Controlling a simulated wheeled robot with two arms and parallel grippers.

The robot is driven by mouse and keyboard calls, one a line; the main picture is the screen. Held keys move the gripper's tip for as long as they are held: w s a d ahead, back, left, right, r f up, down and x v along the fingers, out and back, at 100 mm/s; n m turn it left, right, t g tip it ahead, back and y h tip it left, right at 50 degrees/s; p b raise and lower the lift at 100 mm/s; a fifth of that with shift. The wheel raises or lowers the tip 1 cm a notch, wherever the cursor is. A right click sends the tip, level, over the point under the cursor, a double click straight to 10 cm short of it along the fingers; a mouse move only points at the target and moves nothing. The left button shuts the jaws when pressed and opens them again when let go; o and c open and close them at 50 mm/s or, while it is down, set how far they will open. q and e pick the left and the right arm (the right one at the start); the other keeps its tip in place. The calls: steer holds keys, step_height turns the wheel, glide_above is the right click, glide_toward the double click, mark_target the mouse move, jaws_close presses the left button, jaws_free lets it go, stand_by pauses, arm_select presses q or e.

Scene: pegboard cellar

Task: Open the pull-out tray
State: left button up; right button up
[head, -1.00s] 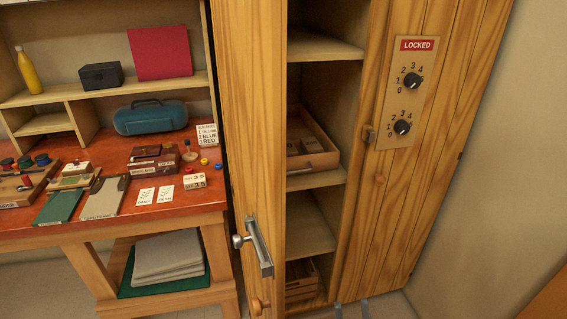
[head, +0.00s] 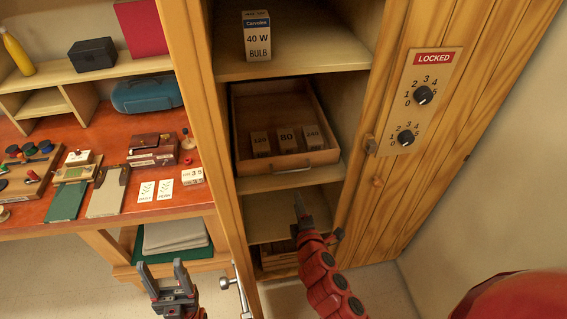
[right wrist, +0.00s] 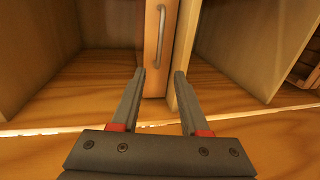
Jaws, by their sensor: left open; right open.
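The pull-out tray (head: 243,116) is a wooden drawer-like box on a middle cabinet shelf, with several small labelled boxes inside. Its front faces me and carries a bar handle (head: 288,168). My right gripper (head: 299,203) is below the tray front in the head view, seen edge-on. In the right wrist view, my right gripper (right wrist: 160,78) is open and empty. The tray front (right wrist: 154,75) and handle (right wrist: 161,36) show beyond the gap between the fingers, apart from them.
The open cabinet door (head: 205,120) stands between workbench and shelves. A bulb box (head: 257,36) is on the shelf above. A locked panel (head: 418,100) with two dials is at right. The shelf board (right wrist: 184,55) runs close beside my right finger. A cluttered red workbench (head: 110,190) is at left.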

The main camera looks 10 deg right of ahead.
steer(key=p, duration=0.2)
glide_toward(287, 171)
steer(key=x, duration=0.7)
steer(key=b+x, duration=0.1)
steer(key=x, duration=0.1)
steer(key=shift+w+d+f, duration=0.15)
steer(key=shift+f, duration=0.2)
steer(key=shift+w, duration=0.55)
steer(key=shift+c, duration=0.3)
jaws_close()
